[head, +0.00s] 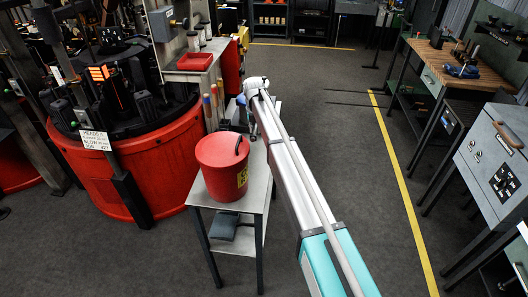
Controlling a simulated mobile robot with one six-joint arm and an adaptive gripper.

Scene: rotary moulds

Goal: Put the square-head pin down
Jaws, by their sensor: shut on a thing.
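My arm reaches away from the bottom of the head view, and its wrist is over the far part of a narrow metal table (258,190). My gripper (252,131) shows small and dark below the wrist, beside the arm link, and points down close to the tabletop. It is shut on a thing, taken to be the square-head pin. The pin itself is too small and too hidden to make out. Whether it touches the tabletop cannot be told.
A red lidded bin (222,167) stands on the near part of the table. Coloured-handled tools (213,106) stand behind it. A large red rotary machine (150,160) is at left. A grey cabinet (490,160) and a wood-topped bench (452,65) line the right; the floor between is clear.

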